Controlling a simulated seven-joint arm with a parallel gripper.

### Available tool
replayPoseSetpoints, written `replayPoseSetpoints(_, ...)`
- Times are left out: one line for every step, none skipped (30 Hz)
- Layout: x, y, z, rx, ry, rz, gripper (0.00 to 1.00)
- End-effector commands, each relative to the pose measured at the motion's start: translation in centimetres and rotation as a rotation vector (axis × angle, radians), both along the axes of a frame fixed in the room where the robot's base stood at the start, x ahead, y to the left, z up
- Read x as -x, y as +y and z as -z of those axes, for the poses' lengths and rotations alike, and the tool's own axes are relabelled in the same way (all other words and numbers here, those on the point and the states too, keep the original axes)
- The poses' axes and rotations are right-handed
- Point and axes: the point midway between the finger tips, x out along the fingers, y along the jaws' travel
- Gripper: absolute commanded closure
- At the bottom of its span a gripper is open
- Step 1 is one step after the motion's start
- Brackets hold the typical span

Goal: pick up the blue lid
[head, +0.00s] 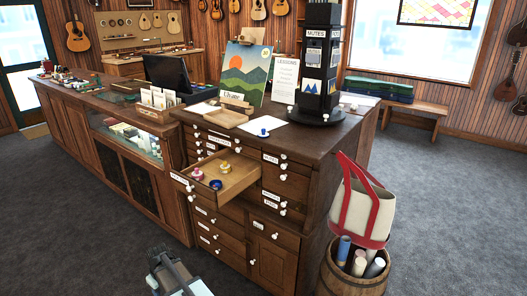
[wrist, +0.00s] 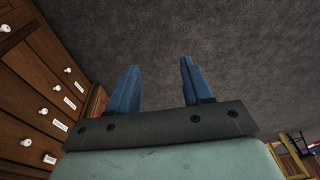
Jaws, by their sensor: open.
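An open drawer (head: 232,176) sticks out of the wooden cabinet in the head view. In it lie a small dark blue round piece (head: 216,184), a pink-purple one (head: 198,174) and a yellow one (head: 224,165).
A wooden tray (head: 226,117), a painting (head: 245,75) and a dark display tower (head: 318,65) stand on top. The carpet in front is clear.

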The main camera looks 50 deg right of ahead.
Motion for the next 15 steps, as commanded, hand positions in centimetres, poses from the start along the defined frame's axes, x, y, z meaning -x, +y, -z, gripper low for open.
replayPoseSetpoints(-1.6, -1.2, -1.7, 0.008, -0.035, 0.001, 0.5)
replayPoseSetpoints(-2.3, -1.8, -2.7, 0.013, -0.052, 0.0, 0.5)
replayPoseSetpoints(-3.2, -2.6, -3.9, 0.02, -0.075, -0.003, 0.5)
replayPoseSetpoints(-3.9, -3.2, -4.9, 0.025, -0.094, -0.004, 0.5)
replayPoseSetpoints(-4.5, -3.8, -5.9, 0.03, -0.112, -0.005, 0.5)
replayPoseSetpoints(-5.3, -4.7, -7.3, 0.038, -0.136, -0.007, 0.5)
replayPoseSetpoints(-5.9, -5.3, -8.3, 0.044, -0.154, -0.008, 0.5)
replayPoseSetpoints(-6.5, -5.9, -9.4, 0.051, -0.172, -0.009, 0.5)
replayPoseSetpoints(-7.2, -6.8, -10.8, 0.06, -0.195, -0.011, 0.5)
replayPoseSetpoints(-7.7, -7.4, -11.8, 0.066, -0.212, -0.013, 0.5)
replayPoseSetpoints(-8.2, -8.1, -13.0, 0.075, -0.229, -0.013, 0.5)
replayPoseSetpoints(-8.9, -9.0, -14.4, 0.085, -0.251, -0.014, 0.5)
replayPoseSetpoints(-9.3, -9.6, -15.6, 0.092, -0.268, -0.015, 0.5)
replayPoseSetpoints(-9.7, -10.3, -16.7, 0.1, -0.283, -0.016, 0.5)
replayPoseSetpoints(-10.3, -11.2, -18.3, 0.11, -0.305, -0.015, 0.5)
